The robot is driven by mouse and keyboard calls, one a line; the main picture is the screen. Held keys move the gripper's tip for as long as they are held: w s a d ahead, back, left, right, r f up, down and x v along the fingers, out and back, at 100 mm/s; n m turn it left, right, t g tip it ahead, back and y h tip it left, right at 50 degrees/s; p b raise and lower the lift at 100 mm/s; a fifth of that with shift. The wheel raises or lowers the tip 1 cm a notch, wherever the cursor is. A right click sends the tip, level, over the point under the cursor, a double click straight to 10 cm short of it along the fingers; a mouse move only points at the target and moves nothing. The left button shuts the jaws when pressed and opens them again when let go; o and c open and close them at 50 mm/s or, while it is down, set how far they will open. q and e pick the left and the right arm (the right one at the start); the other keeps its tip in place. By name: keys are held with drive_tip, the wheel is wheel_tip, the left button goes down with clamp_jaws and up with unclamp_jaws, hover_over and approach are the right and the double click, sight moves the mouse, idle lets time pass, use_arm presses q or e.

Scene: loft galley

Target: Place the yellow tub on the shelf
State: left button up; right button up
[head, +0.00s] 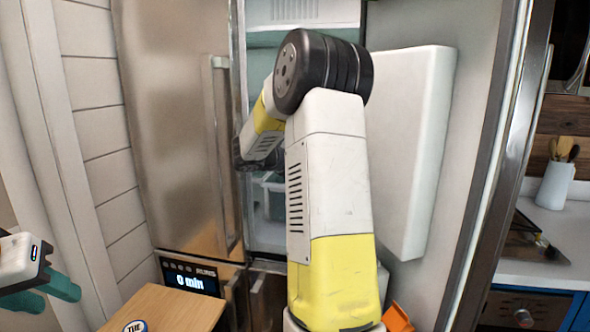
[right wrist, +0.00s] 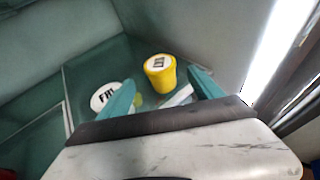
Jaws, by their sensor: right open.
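The yellow tub (right wrist: 160,77), with a pale lettered lid, stands on a glass shelf (right wrist: 85,72) inside the fridge in the right wrist view. My right gripper (right wrist: 162,80) is open, its teal fingers on either side of the tub in the picture. I see no contact; the tub appears just beyond the fingertips. In the head view my right arm reaches into the open fridge (head: 265,235), and its fingers are hidden. My left gripper (head: 50,292) is at the lower left edge, fingers apart and empty.
A white-lidded tub (right wrist: 104,96) is left of the yellow one, partly behind my finger. The open fridge door (head: 425,150) is right of my arm. A wooden surface (head: 175,308) holds a round lettered lid (head: 135,326). A closed steel door (head: 180,120) is at the left.

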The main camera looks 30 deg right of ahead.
drive_tip(key=s+a+f+m+t+y, duration=0.1)
drive_tip(key=s+a+m+t+y, duration=0.1)
drive_tip(key=s+a+m+y, duration=1.3)
drive_tip(key=shift+s+a+f+m+y, duration=0.35)
drive_tip(key=shift+s+a+m, duration=2.45)
drive_tip(key=shift+s+a, duration=4.4)
drive_tip(key=shift+w+a, duration=0.45)
drive_tip(key=shift+w, duration=0.05)
